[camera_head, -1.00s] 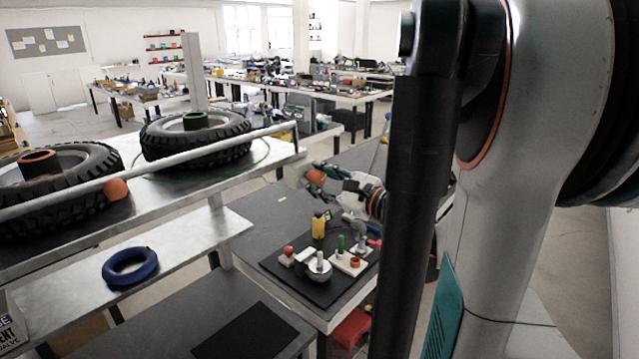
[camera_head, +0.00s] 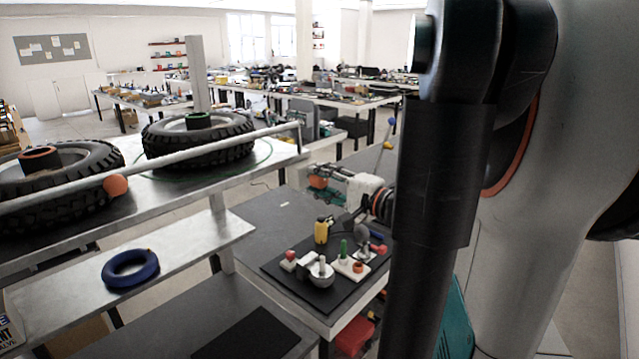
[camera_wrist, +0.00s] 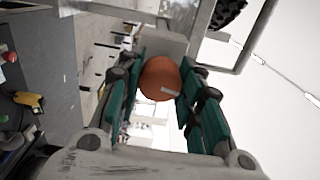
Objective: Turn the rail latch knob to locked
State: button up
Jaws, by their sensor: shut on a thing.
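An orange ball knob (camera_wrist: 157,72) with a short white mark sits between the two teal fingers of my gripper (camera_wrist: 160,88) in the wrist view. The fingers are shut on it from both sides. A grey block stands behind the knob. In the head view my gripper (camera_head: 322,181) is beyond the right end of the shelf, above the workbench, with the orange knob at its tip. I cannot read a locked or unlocked label.
Two tires (camera_head: 197,140) lie on the upper shelf behind the rail. A blue ring (camera_head: 130,268) lies on the shelf below. A black mat (camera_head: 275,268) on the workbench bears small parts and a yellow thing (camera_head: 321,231). The bench left of the mat is mostly clear.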

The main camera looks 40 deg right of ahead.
jog(key=shift+n, duration=1.2)
jog(key=o, duration=1.1)
jog(key=shift+c, duration=0.2)
